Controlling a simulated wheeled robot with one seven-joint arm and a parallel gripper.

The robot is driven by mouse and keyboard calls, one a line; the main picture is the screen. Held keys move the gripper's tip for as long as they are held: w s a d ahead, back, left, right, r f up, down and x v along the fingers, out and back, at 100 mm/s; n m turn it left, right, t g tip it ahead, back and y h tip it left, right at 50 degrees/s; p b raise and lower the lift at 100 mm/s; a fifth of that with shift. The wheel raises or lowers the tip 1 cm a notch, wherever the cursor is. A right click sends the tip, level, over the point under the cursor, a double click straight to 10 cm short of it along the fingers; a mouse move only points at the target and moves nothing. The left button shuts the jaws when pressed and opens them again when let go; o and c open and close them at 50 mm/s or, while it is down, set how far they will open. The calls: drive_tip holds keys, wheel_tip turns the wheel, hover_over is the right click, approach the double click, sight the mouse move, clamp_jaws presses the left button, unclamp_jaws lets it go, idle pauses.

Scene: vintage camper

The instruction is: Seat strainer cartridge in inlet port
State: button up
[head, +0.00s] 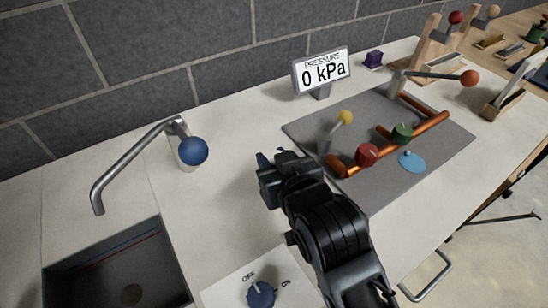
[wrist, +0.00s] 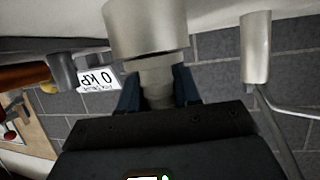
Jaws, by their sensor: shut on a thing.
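My gripper (head: 270,157) is over the white counter, between the tap and the grey plate. In the wrist view, its dark blue fingers (wrist: 158,88) are shut on the narrow part of a grey cylindrical piece (wrist: 157,78), apparently the strainer cartridge. A wider grey cylinder (wrist: 148,32) lies beyond it, towards the counter; I cannot tell whether the two are one piece. Copper pipework (head: 425,130) with red (head: 367,154) and green (head: 402,133) knobs lies on the grey plate (head: 375,195). I cannot identify the inlet port for certain.
A pressure display (head: 322,72) reads 0 kPa. A yellow-knobbed lever (head: 344,118) rises from the plate. A dial (head: 260,294) sits in front.

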drive_tip(key=o, duration=1.1)
drive_tip(key=shift+c, duration=0.2)
drive_tip(key=shift+r, duration=0.2)
drive_tip(key=v, duration=1.2)
drive_tip(key=shift+b, duration=0.35)
